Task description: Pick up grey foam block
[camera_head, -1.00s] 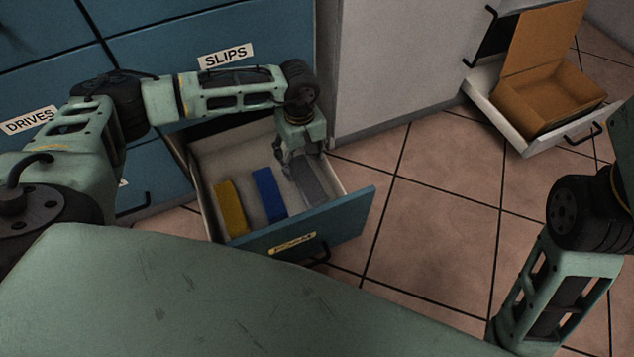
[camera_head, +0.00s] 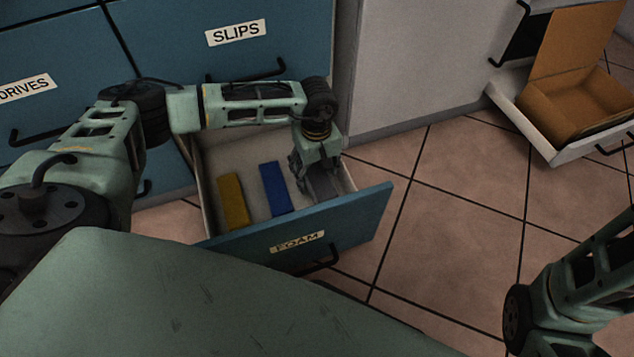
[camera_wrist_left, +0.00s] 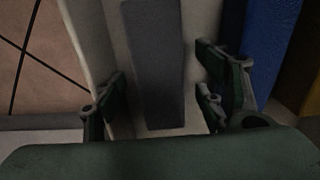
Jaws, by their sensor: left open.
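The grey foam block (camera_head: 322,184) lies at the right side of the open drawer labelled FOAM (camera_head: 231,166), largely hidden under my left gripper in the head view. In the left wrist view the grey foam block (camera_wrist_left: 155,65) lies lengthwise between the fingers. My left gripper (camera_head: 312,186) points down into the drawer over the block. In the wrist view its fingers (camera_wrist_left: 157,98) are open, one on each side of the block, with gaps visible. The fingertips of my right gripper are outside the head view; only part of the arm shows.
A blue block (camera_head: 275,188) and a yellow block (camera_head: 233,201) lie left of the grey one in the drawer. The drawer's front panel (camera_head: 350,222) and side walls stand close around. A cardboard box (camera_head: 575,100) sits in another open drawer at right. Floor between is clear.

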